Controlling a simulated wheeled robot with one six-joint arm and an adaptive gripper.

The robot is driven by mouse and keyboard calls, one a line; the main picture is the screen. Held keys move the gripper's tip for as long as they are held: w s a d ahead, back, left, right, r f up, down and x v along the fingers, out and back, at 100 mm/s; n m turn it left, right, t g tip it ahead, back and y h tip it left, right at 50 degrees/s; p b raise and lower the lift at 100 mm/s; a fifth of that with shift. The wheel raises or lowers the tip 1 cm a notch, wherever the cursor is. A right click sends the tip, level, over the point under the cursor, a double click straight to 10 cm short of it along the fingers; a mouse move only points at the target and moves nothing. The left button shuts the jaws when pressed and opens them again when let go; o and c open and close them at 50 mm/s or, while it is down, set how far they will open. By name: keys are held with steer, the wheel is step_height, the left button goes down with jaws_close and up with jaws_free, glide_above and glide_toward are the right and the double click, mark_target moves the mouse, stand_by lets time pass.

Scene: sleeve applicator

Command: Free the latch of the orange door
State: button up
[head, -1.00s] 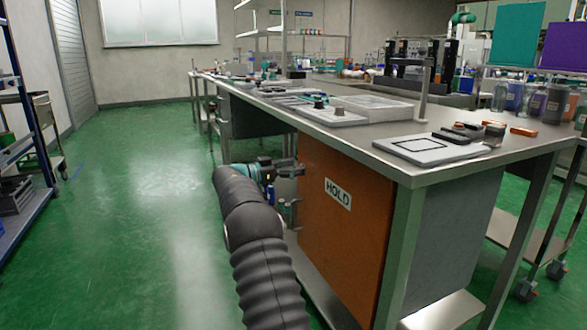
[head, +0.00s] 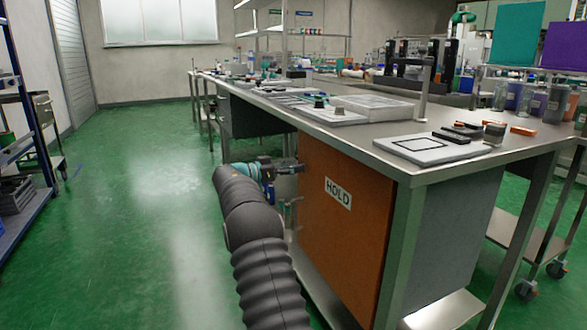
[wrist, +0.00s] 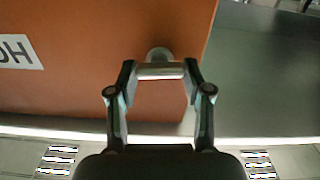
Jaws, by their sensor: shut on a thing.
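The orange door (head: 345,225) with a white HOLD label (head: 338,193) is on the near side of the steel workbench. It also fills the upper left of the wrist view (wrist: 90,85), with the label (wrist: 18,52) upside down. A metal latch handle (wrist: 160,71) with a round mount stands out from the door near its free edge. My gripper (wrist: 160,74) is shut on this handle, one finger at each end. In the head view my gripper (head: 294,168) is at the door's far edge, and the handle is not clear there. I cannot tell whether the latch is free.
The workbench top (head: 380,131) overhangs the door, and a steel leg (head: 402,245) stands at its near corner. A low steel shelf (head: 318,290) runs below. Green floor (head: 160,230) is clear to the left, with a blue rack (head: 22,150) beyond.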

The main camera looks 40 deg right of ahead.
steer(key=shift+w+f+n+p, duration=0.1)
steer(key=shift+n+p, duration=1.6)
steer(key=shift+n, duration=2.4)
steer(key=shift+w+f+n+p, duration=0.1)
steer(key=shift+n+p, duration=1.6)
steer(key=shift+n, duration=2.4)
steer(key=o, duration=1.2)
steer(key=shift+c, duration=0.2)
steer(key=v, duration=1.2)
steer(key=shift+n, duration=0.3)
